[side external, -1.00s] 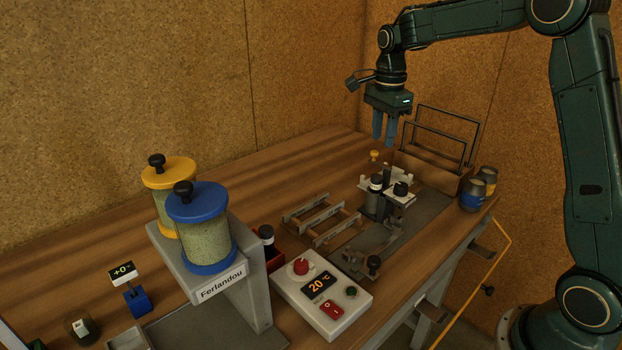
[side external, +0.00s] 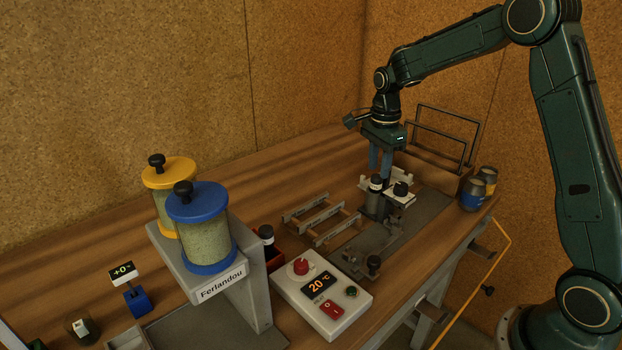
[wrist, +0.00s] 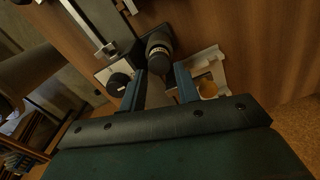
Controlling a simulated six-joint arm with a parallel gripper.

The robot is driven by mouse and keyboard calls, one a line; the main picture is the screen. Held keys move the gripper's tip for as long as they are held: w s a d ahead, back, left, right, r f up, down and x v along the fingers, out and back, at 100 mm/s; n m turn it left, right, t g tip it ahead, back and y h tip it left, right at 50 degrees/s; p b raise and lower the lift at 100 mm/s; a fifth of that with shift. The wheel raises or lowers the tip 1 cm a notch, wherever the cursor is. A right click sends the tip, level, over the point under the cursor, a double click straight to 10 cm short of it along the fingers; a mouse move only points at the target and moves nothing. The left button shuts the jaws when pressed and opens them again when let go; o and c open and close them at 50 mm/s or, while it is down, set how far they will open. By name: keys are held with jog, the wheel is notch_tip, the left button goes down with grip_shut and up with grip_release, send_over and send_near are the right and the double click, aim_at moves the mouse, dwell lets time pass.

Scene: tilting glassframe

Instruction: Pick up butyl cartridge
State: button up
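No readable label marks the butyl cartridge, so I cannot tell for certain which item it is. A dark cylinder with a black top and pale band (side external: 375,190) stands upright in the grey fixture; it also shows in the wrist view (wrist: 158,52), just beyond my fingertips. My gripper (side external: 380,162) points down above the back of the fixture. In the wrist view its two blue fingers (wrist: 159,84) are apart, with nothing visibly held between them.
A black knob (side external: 400,188) stands right beside the cylinder. A wire rack (side external: 446,125) is behind, and two cans (side external: 470,196) stand at the right edge. A slatted rack (side external: 322,218), control box (side external: 322,298) and twin-canister dispenser (side external: 203,232) are nearer. The back-left tabletop is clear.

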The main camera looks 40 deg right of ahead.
aim_at(377, 176)
jog(key=shift+a+f, duration=0.1)
jog(key=shift+f, duration=1.95)
jog(key=c, duration=0.6)
